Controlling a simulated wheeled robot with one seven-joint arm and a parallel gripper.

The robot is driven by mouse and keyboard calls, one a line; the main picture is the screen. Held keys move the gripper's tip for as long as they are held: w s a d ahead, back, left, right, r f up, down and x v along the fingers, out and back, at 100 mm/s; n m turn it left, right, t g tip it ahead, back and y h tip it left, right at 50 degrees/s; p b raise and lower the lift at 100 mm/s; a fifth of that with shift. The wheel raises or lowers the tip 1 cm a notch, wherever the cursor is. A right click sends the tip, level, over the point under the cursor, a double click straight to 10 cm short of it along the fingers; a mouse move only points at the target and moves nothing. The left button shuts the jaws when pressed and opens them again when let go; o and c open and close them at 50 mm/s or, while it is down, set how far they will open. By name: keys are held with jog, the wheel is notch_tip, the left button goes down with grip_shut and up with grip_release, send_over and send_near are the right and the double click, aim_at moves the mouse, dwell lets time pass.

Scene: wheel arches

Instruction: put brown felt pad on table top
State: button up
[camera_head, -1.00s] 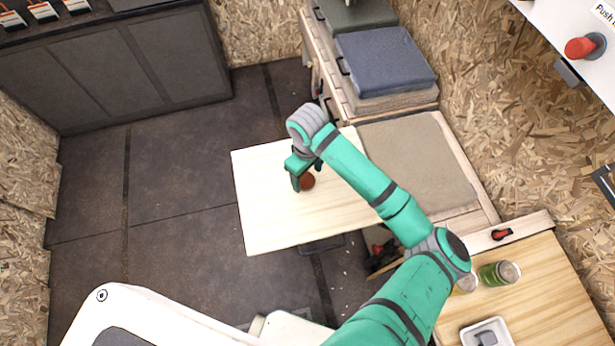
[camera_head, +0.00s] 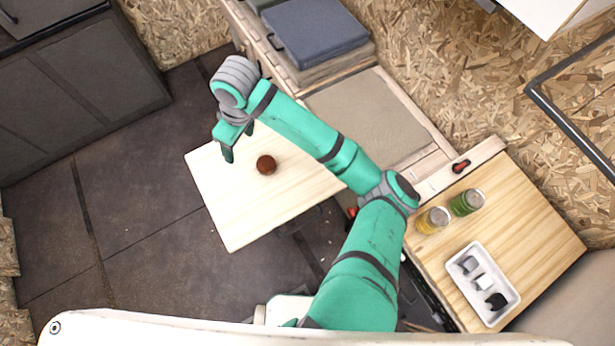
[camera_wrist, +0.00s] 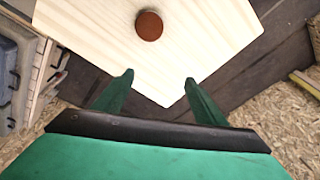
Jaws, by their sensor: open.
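The brown felt pad (camera_head: 266,164) is a small round reddish-brown disc lying on the pale wooden table top (camera_head: 240,215). In the wrist view the felt pad (camera_wrist: 149,25) sits near the top of the picture on the table top (camera_wrist: 95,30), clear of its edges. My gripper (camera_head: 237,143) is at the left of the pad in the head view, above the table's far left part. In the wrist view my gripper (camera_wrist: 158,85) has its two fingers wide apart with nothing between them, and the pad lies beyond the fingertips, untouched.
A wooden counter (camera_head: 555,235) at the right holds a white tray (camera_head: 458,287) with small items, a yellow jar (camera_head: 432,220) and a green jar (camera_head: 466,202). A beige cushioned bench (camera_head: 365,115) adjoins the table. Blue folded cushions (camera_head: 315,40) lie behind. Dark floor (camera_head: 130,200) is open at left.

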jog(key=a+r+m+t+y, duration=0.3)
jog(key=a+y, duration=0.2)
jog(key=a, duration=0.3)
jog(key=a+r+m+t+y, duration=0.25)
jog(key=a+r+y, duration=0.2)
jog(key=a, duration=0.35)
jog(key=s+d+f+m+t+h, duration=0.4)
jog(key=d+f+m, duration=0.2)
jog(key=d, duration=0.4)
jog(key=s+d+f+m+t+h, duration=0.4)
jog(key=s+d+f+m+t, duration=0.1)
jog(key=d, duration=0.5)
jog(key=s+d+r+n+h, duration=0.2)
jog(key=s+d+n+h, duration=0.1)
jog(key=s+d, duration=1.3)
jog(key=shift+s+h, duration=0.45)
jog(key=shift+s, duration=0.8)
